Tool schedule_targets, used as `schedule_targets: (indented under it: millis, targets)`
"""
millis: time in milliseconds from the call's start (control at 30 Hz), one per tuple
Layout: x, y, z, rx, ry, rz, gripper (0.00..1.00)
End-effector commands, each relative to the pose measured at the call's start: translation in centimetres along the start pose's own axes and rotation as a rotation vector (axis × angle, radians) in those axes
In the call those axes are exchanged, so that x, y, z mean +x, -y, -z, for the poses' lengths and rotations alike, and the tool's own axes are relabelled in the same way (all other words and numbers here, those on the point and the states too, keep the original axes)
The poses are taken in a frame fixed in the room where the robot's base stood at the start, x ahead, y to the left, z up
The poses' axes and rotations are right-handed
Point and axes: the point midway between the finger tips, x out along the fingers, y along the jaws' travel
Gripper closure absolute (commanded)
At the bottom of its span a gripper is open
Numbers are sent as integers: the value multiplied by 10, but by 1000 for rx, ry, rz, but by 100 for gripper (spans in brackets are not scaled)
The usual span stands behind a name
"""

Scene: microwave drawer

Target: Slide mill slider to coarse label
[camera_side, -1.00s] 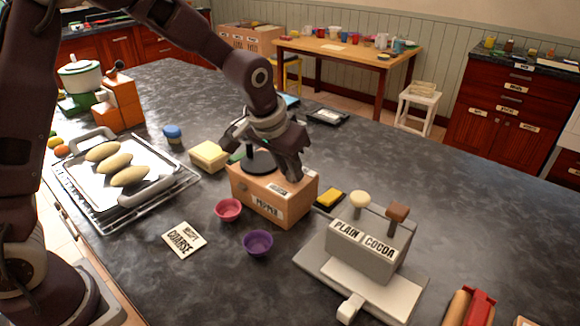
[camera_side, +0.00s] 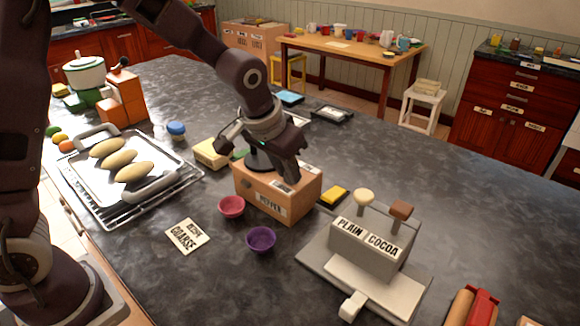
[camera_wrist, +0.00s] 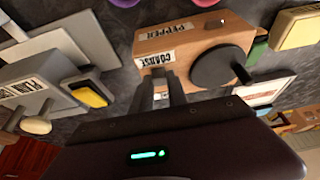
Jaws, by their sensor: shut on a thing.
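The mill is a wooden box (camera_side: 252,188) with a PEPPER label on its front and a black round disc (camera_wrist: 218,67) on top. It also shows in the wrist view (camera_wrist: 200,38). A COARSE label (camera_wrist: 157,58) lies on its top at one end. My gripper (camera_side: 288,180) points down at the top of the box. In the wrist view my gripper's fingers (camera_wrist: 168,92) are close together beside the COARSE label, shut on the mill slider. The slider is mostly hidden by the fingers.
A card reading COARSE (camera_side: 187,236) lies on the counter. A pink bowl (camera_side: 231,207) and a purple bowl (camera_side: 261,240) stand before the mill. A butter-coloured block (camera_side: 211,154) sits to the left.

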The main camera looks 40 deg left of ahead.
Motion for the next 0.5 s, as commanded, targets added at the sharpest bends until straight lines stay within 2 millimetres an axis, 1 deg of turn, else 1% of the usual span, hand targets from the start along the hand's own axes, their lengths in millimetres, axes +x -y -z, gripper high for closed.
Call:
schedule_targets:
  millis: [33,100,133,400,467,500]
  targets:
    - [-1,0,-1,0,4,1,77]
    - [-1,0,-2,1,5,1,63]
    - [-1,0,-2,1,5,1,58]
    - [-1,0,-1,1,4,0,58]
    - [-4,0,-1,1,4,0,58]
    - [-10,0,0,1,1,0,58]
